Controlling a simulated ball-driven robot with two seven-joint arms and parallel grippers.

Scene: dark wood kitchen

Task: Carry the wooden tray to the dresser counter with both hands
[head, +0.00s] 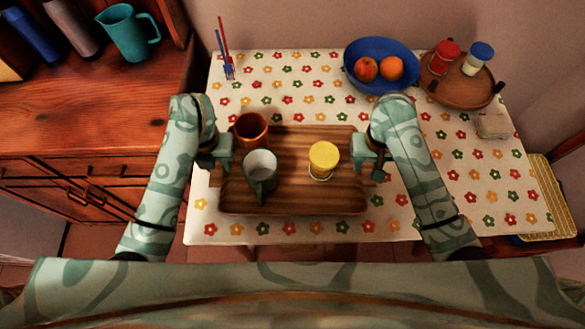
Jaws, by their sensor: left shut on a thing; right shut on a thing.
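The wooden tray (300,198) is a striped brown rectangle over the near part of the flowered table. It carries a brown-orange cup (251,129), a grey-green mug (261,172) and a yellow-lidded jar (324,158), all upright. My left gripper (219,160) is shut on the tray's left side. My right gripper (366,157) is shut on the tray's right side. The fingertips are largely hidden by the gripper bodies. I cannot tell whether the tray touches the table. The dresser counter (70,110) is dark reddish wood at the left.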

